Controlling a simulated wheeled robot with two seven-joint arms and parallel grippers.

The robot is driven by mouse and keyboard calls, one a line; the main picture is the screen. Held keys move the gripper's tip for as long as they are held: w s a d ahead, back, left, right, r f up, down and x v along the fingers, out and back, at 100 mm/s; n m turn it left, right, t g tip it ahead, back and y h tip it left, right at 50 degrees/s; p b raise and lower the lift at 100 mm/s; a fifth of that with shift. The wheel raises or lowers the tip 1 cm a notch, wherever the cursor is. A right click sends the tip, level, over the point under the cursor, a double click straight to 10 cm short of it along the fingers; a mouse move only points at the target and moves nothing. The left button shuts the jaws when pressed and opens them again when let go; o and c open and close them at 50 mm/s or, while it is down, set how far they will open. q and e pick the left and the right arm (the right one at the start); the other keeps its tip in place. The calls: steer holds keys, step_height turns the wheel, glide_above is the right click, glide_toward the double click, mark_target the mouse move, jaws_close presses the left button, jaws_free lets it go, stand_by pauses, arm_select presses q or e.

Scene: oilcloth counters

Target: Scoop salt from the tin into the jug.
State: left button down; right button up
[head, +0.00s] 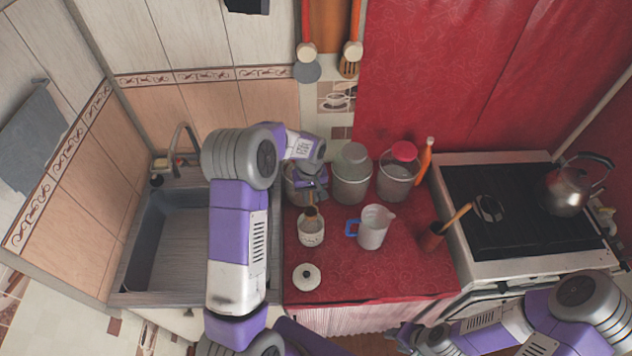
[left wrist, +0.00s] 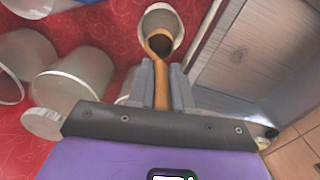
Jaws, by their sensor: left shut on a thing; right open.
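The white tin (head: 311,238) stands open on the red counter, and its round lid (head: 306,277) lies in front of it. My left gripper (head: 313,190) is above the tin, shut on the handle of a wooden scoop (head: 310,214). In the left wrist view the fingers (left wrist: 161,88) grip the scoop (left wrist: 160,43), whose bowl is at the mouth of the tin (left wrist: 155,17). Whether salt is in the bowl cannot be told. The white jug (head: 373,232) with a blue handle stands upright right of the tin. My right gripper (head: 408,336) is open, low and away from the counter items.
Lidded canisters (head: 350,182) and (head: 395,181) stand behind the jug. A brown cup (head: 431,238) with a wooden utensil stands right of it, beside the stove (head: 520,215) with a kettle (head: 567,190). A sink (head: 165,240) is at left. The front counter is mostly clear.

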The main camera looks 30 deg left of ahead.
mark_target(310, 202)
arm_select(q)
steer(key=shift+s+f, duration=0.3)
steer(key=shift+f, duration=0.05)
steer(key=shift+f+b, duration=0.3)
steer(key=shift+b, duration=0.15)
step_height(310, 202, down, 2)
steer(key=shift+w+f+b, duration=0.1)
steer(key=shift+f+b, duration=0.05)
steer(key=shift+b, duration=0.45)
step_height(310, 202, down, 7)
steer(key=b, duration=0.5)
steer(key=shift+f+b, duration=0.15)
steer(key=shift+b, duration=0.25)
steer(key=shift+r+p, duration=3.25)
steer(key=shift+r, duration=1.85)
